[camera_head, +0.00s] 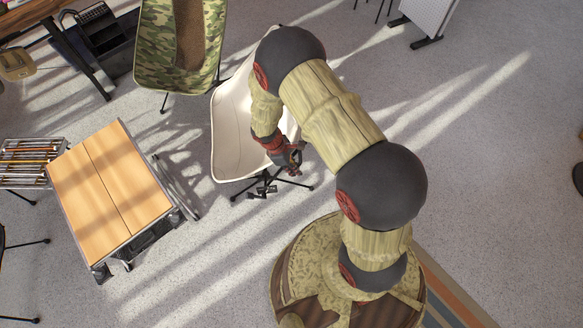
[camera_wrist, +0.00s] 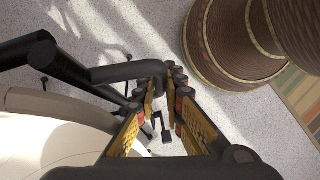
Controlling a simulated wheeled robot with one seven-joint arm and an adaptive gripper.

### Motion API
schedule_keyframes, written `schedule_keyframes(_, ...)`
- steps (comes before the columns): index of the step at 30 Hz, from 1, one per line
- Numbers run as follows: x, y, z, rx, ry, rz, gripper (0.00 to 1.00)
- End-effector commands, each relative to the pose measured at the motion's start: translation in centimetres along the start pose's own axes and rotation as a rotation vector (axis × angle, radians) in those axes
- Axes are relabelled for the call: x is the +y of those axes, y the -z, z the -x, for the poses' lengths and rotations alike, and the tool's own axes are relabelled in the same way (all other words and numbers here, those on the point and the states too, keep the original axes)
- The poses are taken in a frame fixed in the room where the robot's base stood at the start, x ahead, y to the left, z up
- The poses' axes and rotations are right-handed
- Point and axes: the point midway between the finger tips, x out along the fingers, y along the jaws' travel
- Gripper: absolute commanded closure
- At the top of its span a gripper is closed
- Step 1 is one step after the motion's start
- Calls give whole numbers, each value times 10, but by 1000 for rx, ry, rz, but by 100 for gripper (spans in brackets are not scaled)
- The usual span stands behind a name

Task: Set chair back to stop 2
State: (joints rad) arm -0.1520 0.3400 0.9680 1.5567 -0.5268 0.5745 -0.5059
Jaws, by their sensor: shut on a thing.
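The cream chair (camera_head: 236,130) stands on black splayed legs, left of my arm. Part of its cream shell (camera_wrist: 60,135) fills the lower left of the wrist view, beside a black tubular frame. A black bent handle (camera_wrist: 122,73) runs from that frame in between my fingers. My gripper (camera_head: 293,158) is at the chair's right side, low by the seat. In the wrist view the gripper (camera_wrist: 168,82) is shut on the end of this handle. My arm hides part of the chair. No stop marks can be read.
A camouflage chair (camera_head: 180,45) stands behind the cream one. A wooden folding table (camera_head: 108,185) is to the left, with a slatted rack (camera_head: 30,160) beyond it. A striped rug (camera_head: 450,295) lies by my base. The grey floor at right is mostly clear.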

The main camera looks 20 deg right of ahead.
Motion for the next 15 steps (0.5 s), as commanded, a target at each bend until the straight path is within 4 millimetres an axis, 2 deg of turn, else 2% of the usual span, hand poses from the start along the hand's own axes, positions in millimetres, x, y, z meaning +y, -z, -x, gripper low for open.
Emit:
schedule_keyframes(6, 6, -26, -22, 95, 19, 3, 100)
schedule_keyframes(15, 13, -49, -51, 199, 33, 14, 100)
